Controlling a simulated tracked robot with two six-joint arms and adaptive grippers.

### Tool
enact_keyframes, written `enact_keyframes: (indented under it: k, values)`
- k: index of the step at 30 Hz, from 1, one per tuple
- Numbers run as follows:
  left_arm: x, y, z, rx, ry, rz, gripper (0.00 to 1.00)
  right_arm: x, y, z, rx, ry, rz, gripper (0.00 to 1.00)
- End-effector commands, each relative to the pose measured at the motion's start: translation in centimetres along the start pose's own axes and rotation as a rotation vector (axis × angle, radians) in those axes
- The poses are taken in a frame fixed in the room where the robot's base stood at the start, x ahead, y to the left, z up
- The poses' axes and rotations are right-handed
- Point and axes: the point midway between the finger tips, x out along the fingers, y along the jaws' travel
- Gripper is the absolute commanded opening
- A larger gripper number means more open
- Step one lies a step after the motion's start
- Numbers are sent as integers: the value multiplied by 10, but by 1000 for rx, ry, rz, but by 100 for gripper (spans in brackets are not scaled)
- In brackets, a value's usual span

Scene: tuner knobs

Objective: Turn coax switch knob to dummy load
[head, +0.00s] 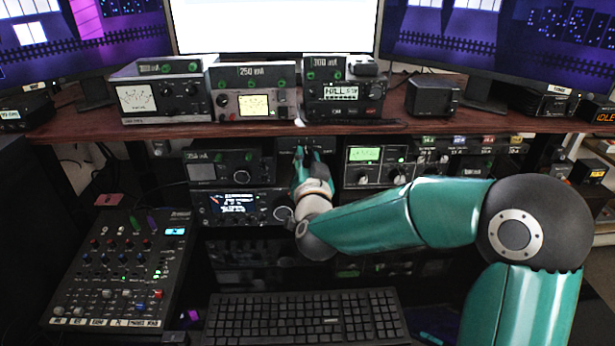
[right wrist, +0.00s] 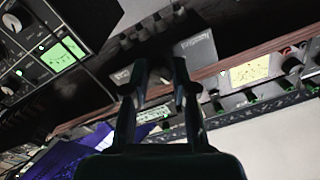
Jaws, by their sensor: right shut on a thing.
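The coax switch (head: 298,143) is a small dark box under the wooden shelf, between two stacks of radio gear. My left gripper is not in view.
A radio with a lit display (head: 233,205) stands left of the gripper, and a tuner with a green screen (head: 367,156) stands close to the right. Meter boxes (head: 254,104) line the wooden shelf (head: 225,127) above. A mixer (head: 120,265) and keyboard (head: 305,318) lie in front.

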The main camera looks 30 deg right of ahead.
Motion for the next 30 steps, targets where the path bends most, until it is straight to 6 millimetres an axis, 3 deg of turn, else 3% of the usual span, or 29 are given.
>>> enact_keyframes:
  k: [1,9,30]
  values:
    - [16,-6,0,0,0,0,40,0,3,7,47,6,-2,0]
    - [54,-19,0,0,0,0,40,0,2,6,303,14,-1,0]
    - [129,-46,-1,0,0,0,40,0,2,5,969,36,5,0]
